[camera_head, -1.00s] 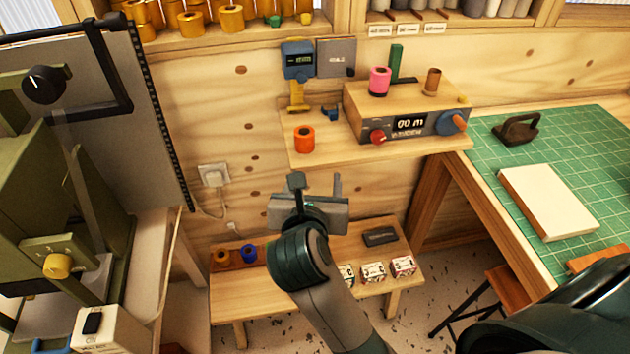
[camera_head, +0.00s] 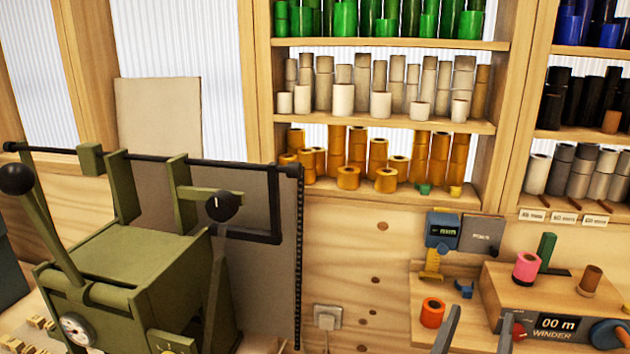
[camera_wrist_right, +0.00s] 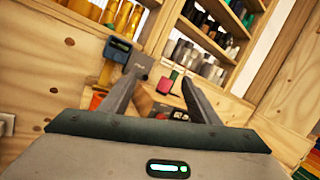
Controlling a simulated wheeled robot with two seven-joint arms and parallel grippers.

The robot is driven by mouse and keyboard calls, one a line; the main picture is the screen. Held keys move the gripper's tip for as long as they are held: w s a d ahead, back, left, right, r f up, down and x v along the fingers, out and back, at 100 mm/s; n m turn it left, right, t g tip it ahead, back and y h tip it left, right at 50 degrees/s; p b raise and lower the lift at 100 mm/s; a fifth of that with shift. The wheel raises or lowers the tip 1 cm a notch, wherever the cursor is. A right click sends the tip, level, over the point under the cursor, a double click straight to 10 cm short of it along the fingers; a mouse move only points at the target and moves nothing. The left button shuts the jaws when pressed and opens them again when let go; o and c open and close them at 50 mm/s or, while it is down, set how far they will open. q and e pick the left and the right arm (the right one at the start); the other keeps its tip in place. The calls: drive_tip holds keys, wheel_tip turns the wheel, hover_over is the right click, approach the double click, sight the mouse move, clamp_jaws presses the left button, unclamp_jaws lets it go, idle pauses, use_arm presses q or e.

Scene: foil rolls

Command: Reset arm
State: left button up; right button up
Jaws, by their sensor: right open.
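My right gripper (camera_head: 477,330) shows only its two fingertips at the bottom edge of the head view, in front of the winder shelf. In the right wrist view its two fingers (camera_wrist_right: 158,97) stand apart with nothing between them. The rest of my right arm is out of the head view. My left gripper is in neither view.
The winder (camera_head: 556,312) carries a pink roll (camera_head: 526,267) and a brown roll (camera_head: 590,279). An orange roll (camera_head: 432,312) stands left of it. Shelves (camera_head: 390,125) of foil rolls line the wall. A green machine (camera_head: 140,270) fills the lower left.

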drive_tip(key=s+a+r+n+t+y, duration=0.2)
drive_tip(key=a+r+n+t+y, duration=0.15)
drive_tip(key=a+n+y, duration=0.55)
drive_tip(key=s+a+r+n+t+y, duration=0.25)
drive_tip(key=n+t+y, duration=0.3)
drive_tip(key=n, duration=0.75)
drive_tip(key=s+a+f+n+g+y, duration=0.1)
drive_tip(key=a+f+n+g+y, duration=0.35)
drive_tip(key=f+n, duration=0.35)
drive_tip(key=s+a+f+n+g+y, duration=0.1)
drive_tip(key=a+f+n+g+y, duration=0.3)
drive_tip(key=f+n+g, duration=0.4)
drive_tip(key=s+d+f+n+g+h, duration=0.1)
drive_tip(key=s+d+f+g+h, duration=0.15)
drive_tip(key=f, duration=0.65)
drive_tip(key=s+d+f+n+g+h, duration=0.2)
drive_tip(key=s+d+f+h, duration=0.15)
drive_tip(key=f, duration=0.65)
drive_tip(key=s+d+f+g+h, duration=0.5)
drive_tip(key=s+d+f, duration=0.4)
drive_tip(key=s+d, duration=0.2)
wheel_tip(320, 180, down, 30)
drive_tip(key=s+g, duration=0.2)
drive_tip(key=s+d+f+g+b, duration=0.1)
drive_tip(key=s+d+f, duration=0.1)
drive_tip(key=s+f, duration=1.5)
drive_tip(key=shift+s+d+n, duration=0.25)
drive_tip(key=shift+d+n, duration=0.15)
